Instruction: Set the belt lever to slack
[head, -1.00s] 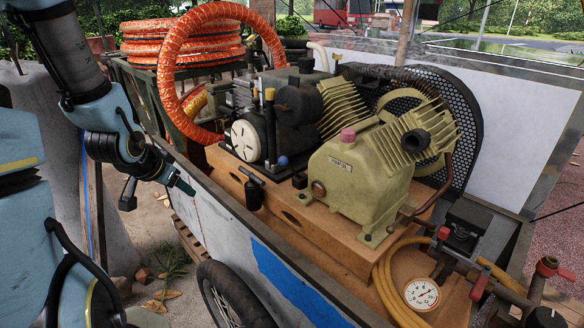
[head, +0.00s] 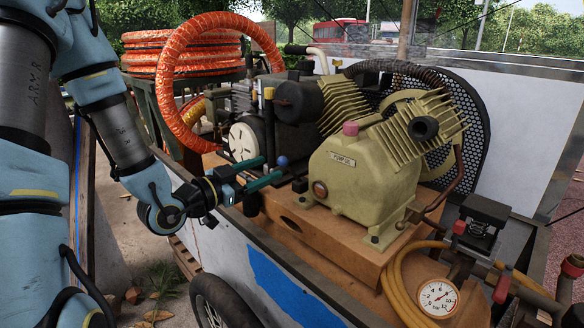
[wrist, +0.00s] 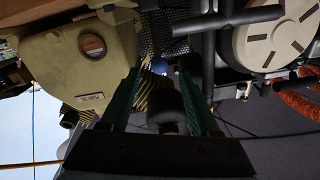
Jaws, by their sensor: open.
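A small blue ball knob (head: 282,161) stands beside the black motor, left of the pump; I cannot tell for sure that it belongs to the belt lever. My gripper (head: 274,169) reaches in from the left with its two green fingers apart, their tips close to the knob. In the wrist view the knob (wrist: 160,66) shows between the open fingers (wrist: 161,76), and a dark cylinder (wrist: 165,100) is nearer the camera between them. I cannot tell whether anything is touched. A black cylinder (head: 251,201) hangs just below the gripper at the cart's edge, its top hidden.
The beige pump (head: 362,180) is right of the gripper on a wooden base (head: 300,225). The white-faced round cover (head: 244,140) and orange hose (head: 165,95) are behind and left. A gauge (head: 438,298) and yellow hose (head: 393,270) are at front right.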

